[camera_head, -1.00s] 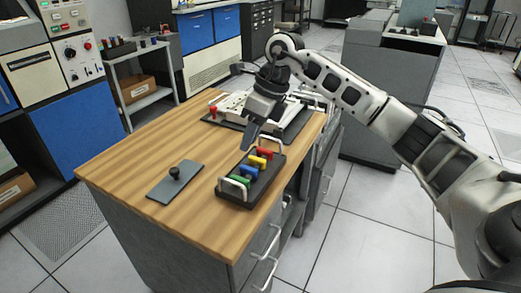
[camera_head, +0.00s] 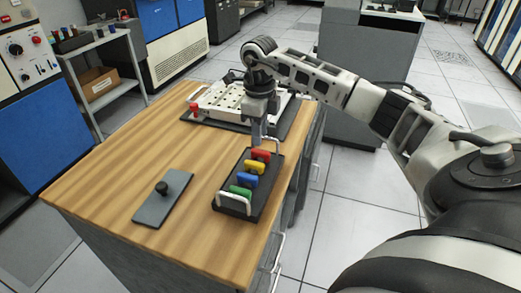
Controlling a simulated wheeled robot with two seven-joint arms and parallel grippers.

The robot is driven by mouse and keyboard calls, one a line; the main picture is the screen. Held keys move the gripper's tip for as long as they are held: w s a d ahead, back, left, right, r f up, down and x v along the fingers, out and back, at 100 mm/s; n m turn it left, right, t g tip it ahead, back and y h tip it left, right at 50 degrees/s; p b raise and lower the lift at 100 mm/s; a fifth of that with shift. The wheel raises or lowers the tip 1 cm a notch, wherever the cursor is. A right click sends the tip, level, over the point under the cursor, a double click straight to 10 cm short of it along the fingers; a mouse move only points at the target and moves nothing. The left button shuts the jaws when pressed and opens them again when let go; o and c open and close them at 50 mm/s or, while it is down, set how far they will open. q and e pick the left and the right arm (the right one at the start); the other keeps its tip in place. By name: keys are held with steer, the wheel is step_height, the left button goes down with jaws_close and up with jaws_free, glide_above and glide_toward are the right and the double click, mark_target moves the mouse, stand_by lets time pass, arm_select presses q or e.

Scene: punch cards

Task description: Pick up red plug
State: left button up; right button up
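The red plug (camera_head: 261,155) sits at the far end of a black tray (camera_head: 240,212), in a row with a yellow plug (camera_head: 255,167), a blue plug (camera_head: 247,180) and a green plug (camera_head: 240,191). My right gripper (camera_head: 257,140) points straight down just above and behind the red plug. Its fingers overlap in this view, so their opening and any contact with the plug cannot be told. My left gripper is out of view.
A white perforated board (camera_head: 228,104) lies on a dark base behind the tray, with another red piece (camera_head: 195,110) at its left corner. A grey plate with a black knob (camera_head: 162,188) lies left of the tray. The wooden tabletop (camera_head: 120,165) is clear at left.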

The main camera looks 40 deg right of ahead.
mark_target(261, 151)
steer(key=shift+d+f+p, duration=0.1)
steer(key=shift+f+p, duration=0.35)
steer(key=shift+f, duration=2.35)
jaws_close()
